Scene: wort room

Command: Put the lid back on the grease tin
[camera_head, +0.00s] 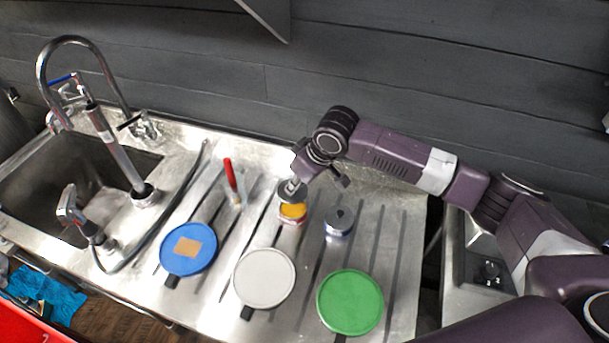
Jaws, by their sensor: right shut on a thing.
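The grease tin (291,223) stands open on the steel drainboard, with orange-yellow grease showing inside and a reddish band on its side. My right gripper (291,186) is shut on the dark grey lid (284,196), close over the back of the tin. The lid looks a little tilted and leaves the front of the opening uncovered. Whether the lid touches the rim cannot be told. The gripper's fingers are partly hidden by the wrist. My left gripper is not in view.
A second, closed silvery tin (339,224) stands just right. Blue (188,262), white (264,290) and green (350,302) round discs lie in front.

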